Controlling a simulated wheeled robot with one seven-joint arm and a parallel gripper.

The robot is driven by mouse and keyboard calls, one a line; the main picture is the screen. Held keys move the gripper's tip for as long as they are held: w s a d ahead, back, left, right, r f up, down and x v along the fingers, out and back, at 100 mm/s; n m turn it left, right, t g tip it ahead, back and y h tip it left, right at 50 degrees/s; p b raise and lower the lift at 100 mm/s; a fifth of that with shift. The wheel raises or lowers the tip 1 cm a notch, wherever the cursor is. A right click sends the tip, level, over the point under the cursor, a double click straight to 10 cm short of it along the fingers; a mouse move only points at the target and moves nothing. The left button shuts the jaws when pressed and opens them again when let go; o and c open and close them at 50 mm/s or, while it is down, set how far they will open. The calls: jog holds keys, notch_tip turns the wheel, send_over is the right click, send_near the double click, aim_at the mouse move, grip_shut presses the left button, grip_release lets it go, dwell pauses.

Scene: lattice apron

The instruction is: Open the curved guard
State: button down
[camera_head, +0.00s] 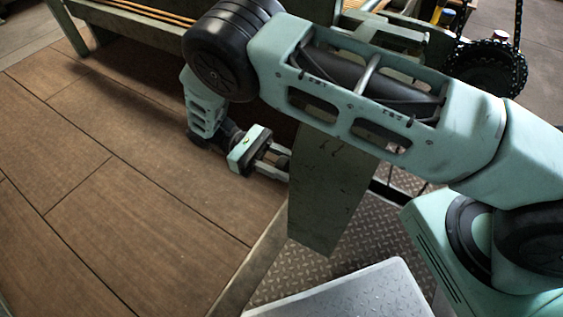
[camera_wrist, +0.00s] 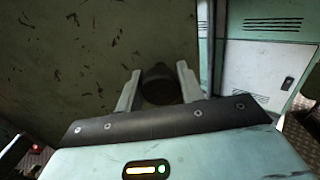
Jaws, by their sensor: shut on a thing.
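The guard (camera_head: 325,195) shows in the head view as a scuffed grey-green panel below my forearm, which hides its upper part. In the wrist view the same scuffed panel (camera_wrist: 90,45) fills the upper left; I cannot make out its curve there. My gripper (camera_head: 284,166) is at the panel's left edge in the head view. In the wrist view my gripper (camera_wrist: 158,85) has its two pale fingers on either side of a dark round knob (camera_wrist: 158,78), shut on it. The knob stands in front of the panel's face; its mounting is hidden.
A grey-green machine frame (camera_head: 130,35) runs along the back. A dark chain and sprocket (camera_head: 490,65) are at upper right. Diamond-plate flooring (camera_head: 275,270) lies below the panel.

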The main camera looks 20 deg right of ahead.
jog(key=shift+s+a, duration=0.1)
jog(key=c, duration=0.9)
grip_release()
notch_tip(320, 180, up, 10)
jog(key=p, duration=0.8)
jog(key=shift+f, duration=0.25)
jog(key=shift+r+p, duration=0.25)
jog(key=shift+p, duration=0.05)
